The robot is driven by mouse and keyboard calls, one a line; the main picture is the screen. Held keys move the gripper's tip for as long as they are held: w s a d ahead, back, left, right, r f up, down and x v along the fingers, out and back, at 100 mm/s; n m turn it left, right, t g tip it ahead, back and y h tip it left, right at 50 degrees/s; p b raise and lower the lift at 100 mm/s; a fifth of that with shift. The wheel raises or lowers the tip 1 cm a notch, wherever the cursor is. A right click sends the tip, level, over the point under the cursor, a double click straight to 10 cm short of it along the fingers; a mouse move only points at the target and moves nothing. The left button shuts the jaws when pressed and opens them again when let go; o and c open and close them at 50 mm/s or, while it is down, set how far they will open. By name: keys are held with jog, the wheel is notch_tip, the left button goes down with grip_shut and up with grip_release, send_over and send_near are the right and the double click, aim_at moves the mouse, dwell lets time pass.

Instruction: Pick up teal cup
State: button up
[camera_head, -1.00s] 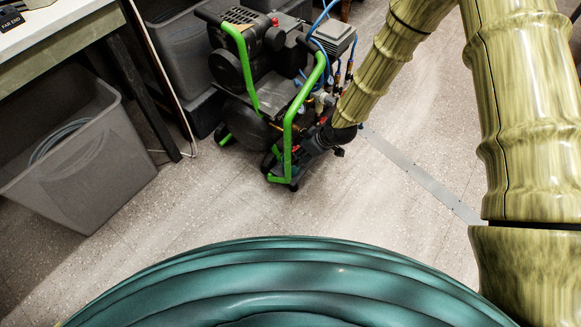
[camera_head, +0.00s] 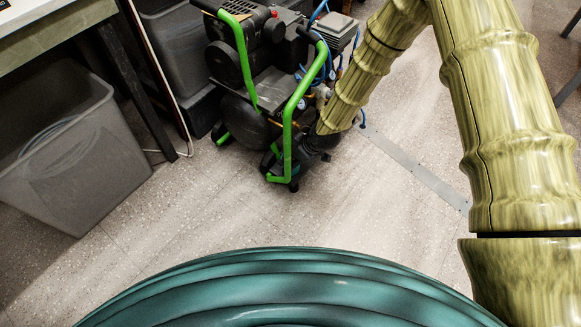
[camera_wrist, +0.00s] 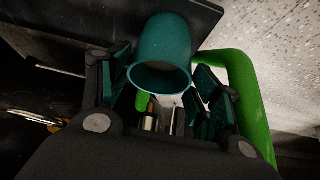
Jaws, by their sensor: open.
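The teal cup (camera_wrist: 163,55) shows in the wrist view, its round open rim facing the camera. It lies ahead of and between the two fingers of my gripper (camera_wrist: 163,82). The fingers are apart, one on each side of the cup's rim, and I cannot tell whether either touches it. In the head view my gripper (camera_head: 292,160) is a small dark shape low at the front of the compressor, partly behind the green frame. I cannot make out the cup in that view.
A compressor (camera_head: 262,60) with a green tube frame (camera_head: 288,130) stands close around my gripper. The green tube (camera_wrist: 245,95) runs just right of the right finger. A grey bin (camera_head: 85,165) and a table (camera_head: 50,35) are at the left. The floor in front is clear.

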jog(key=shift+r, duration=0.1)
jog(key=c, duration=0.7)
jog(key=shift+c, duration=0.2)
jog(key=shift+r+p, duration=0.55)
jog(key=s+d+p, duration=0.8)
jog(key=s+d, duration=0.3)
jog(key=d, duration=0.4)
jog(key=w+d+r+m+t+h, duration=0.1)
jog(key=w+r+m+h, duration=0.1)
jog(key=w+r+m, duration=0.45)
jog(key=w+d+r+m+t+h, duration=0.1)
jog(key=w+r, duration=0.2)
jog(key=r, duration=0.7)
jog(key=w+d+r+m+h, duration=0.1)
jog(key=w+r+m+h, duration=0.2)
jog(key=r, duration=0.5)
jog(key=s+r+p, duration=0.3)
jog(key=r+p, duration=0.7)
jog(key=p, duration=0.2)
jog(key=s+r+p, duration=0.4)
jog(key=r+p, duration=0.6)
jog(key=p, duration=0.2)
jog(key=s+r+y+p, duration=0.1)
jog(key=s+r+p, duration=0.3)
jog(key=r+p, duration=0.7)
jog(key=shift+a+p, duration=0.15)
jog(key=shift+p, duration=0.8)
